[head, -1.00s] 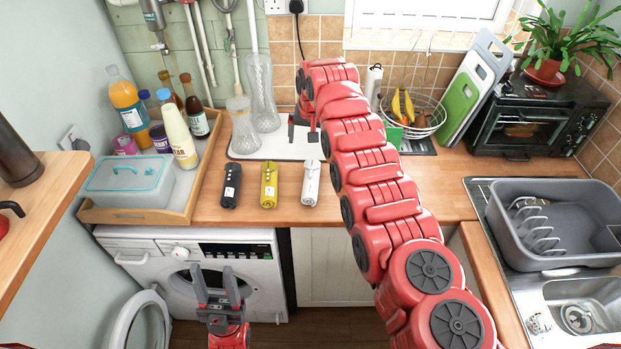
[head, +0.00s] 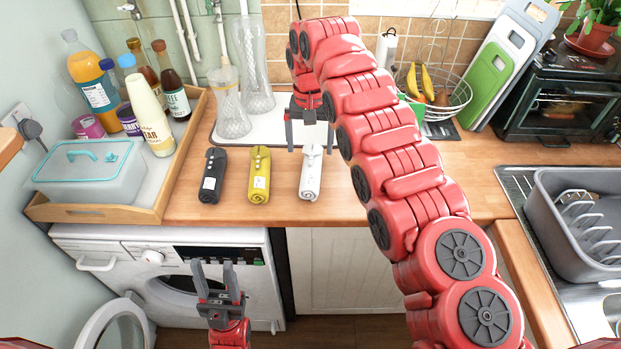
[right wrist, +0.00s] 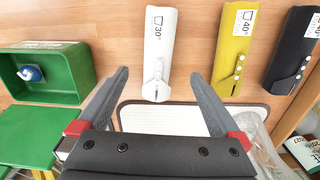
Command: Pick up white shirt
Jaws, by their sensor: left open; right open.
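The white shirt (head: 311,173) is a rolled white bundle with a small label, lying on the wooden counter at the right end of a row of three. In the right wrist view the white shirt (right wrist: 159,52) lies ahead, between the lines of the two fingers. My right gripper (head: 310,118) is open and empty, just behind the white shirt and apart from it; its fingers also show in the right wrist view (right wrist: 160,85). My left gripper (head: 217,268) is open and empty, low in front of the washing machine.
A yellow roll (head: 259,175) and a black roll (head: 213,176) lie left of the white one. A white mat (head: 284,133) with glass vases is behind. A green box (right wrist: 45,73) shows in the right wrist view. A wooden tray (head: 95,213) stands at left.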

